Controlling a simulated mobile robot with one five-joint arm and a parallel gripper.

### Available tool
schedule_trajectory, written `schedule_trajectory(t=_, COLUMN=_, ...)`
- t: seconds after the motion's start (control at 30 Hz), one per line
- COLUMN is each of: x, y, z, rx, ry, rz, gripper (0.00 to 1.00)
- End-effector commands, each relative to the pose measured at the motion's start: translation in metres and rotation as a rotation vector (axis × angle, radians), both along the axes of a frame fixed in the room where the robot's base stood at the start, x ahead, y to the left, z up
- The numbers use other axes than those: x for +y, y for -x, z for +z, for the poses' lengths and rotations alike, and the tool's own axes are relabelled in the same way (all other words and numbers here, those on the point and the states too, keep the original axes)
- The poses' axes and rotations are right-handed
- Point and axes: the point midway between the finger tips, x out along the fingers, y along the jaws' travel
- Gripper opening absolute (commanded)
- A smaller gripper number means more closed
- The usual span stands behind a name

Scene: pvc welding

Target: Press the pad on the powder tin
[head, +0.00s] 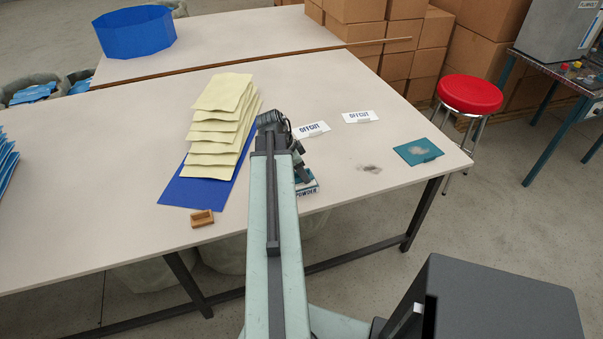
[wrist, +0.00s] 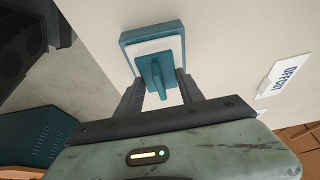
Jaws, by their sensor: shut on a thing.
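The powder tin (head: 308,188) stands near the table's front edge in the head view, its front label reading POWDER and most of it hidden behind my arm. In the wrist view a teal square with a white inner area, which looks like the tin (wrist: 128,42), lies beyond my fingers. My gripper (wrist: 158,82) is shut on the teal grip of the pad (wrist: 155,70), between both fingers. The pad is over the tin; I cannot tell whether it touches the powder. In the head view my gripper (head: 303,174) is partly hidden by my arm.
A stack of cream sheets (head: 222,125) on a blue sheet (head: 185,190) lies left of my arm, with a wooden block (head: 202,218) in front. A red stool (head: 470,94) stands beyond.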

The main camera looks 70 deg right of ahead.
Motion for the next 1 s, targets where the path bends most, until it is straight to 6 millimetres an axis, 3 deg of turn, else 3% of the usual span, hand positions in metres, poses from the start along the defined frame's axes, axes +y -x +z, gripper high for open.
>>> schedule_trajectory(t=0.4, x=0.001, y=0.0, z=0.002, rx=-0.001, ry=-0.003, rz=-0.001, gripper=0.12)
schedule_trajectory(t=1.0, x=0.0, y=0.0, z=0.059, rx=0.0, ry=-0.001, rz=0.0, gripper=0.12)
